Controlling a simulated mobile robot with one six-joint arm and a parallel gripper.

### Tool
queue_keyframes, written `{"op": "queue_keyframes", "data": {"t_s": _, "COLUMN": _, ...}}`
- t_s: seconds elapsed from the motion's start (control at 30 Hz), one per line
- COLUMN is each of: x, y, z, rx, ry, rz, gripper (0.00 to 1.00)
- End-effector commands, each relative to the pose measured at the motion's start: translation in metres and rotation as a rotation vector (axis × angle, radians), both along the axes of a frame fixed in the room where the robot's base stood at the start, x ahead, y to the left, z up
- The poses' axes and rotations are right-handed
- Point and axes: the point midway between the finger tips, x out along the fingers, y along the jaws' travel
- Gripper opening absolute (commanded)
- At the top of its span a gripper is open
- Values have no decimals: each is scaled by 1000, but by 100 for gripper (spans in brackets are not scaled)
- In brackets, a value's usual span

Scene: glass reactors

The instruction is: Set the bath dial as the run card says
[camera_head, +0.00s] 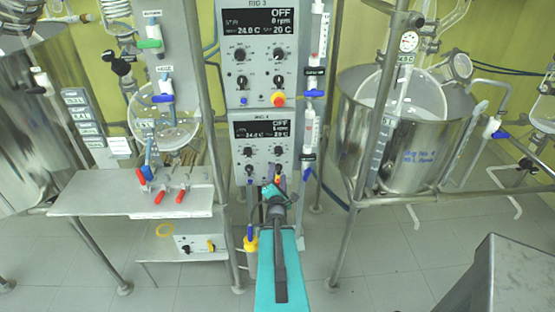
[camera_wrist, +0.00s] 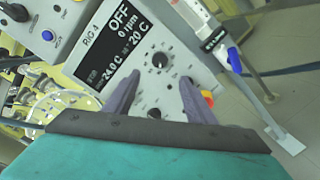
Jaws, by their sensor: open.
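The RIG 4 control panel (camera_head: 264,130) stands below the RIG 3 panel (camera_head: 260,70) in the head view. The RIG 4 display (camera_wrist: 112,48) reads OFF, 0 rpm, 20 C and 24.0 C in the wrist view. A black dial (camera_wrist: 160,60) on it has a white pointer mark. A second dial (camera_wrist: 154,113) shows low between the fingers, partly hidden by my gripper. Which is the bath dial I cannot read. My gripper (camera_wrist: 160,92) is open and empty, with its fingers pointing at the panel. In the head view my gripper (camera_head: 272,184) is in front of the lower panel. I cannot identify a readable run card.
A red-and-yellow button (camera_wrist: 207,98) is beside the right finger. A glass tube with blue fittings (camera_head: 309,130) runs down the panel's right side. A steel bath (camera_head: 415,150) stands at right. A shelf with red-handled valves (camera_head: 100,195) is at left.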

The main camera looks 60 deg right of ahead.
Motion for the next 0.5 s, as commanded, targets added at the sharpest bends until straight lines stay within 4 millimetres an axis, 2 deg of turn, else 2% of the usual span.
{"op": "queue_keyframes", "data": {"t_s": 0.5, "x": 11, "y": -19, "z": -3, "rx": -2, "ry": 0, "rz": -1, "gripper": 50}}
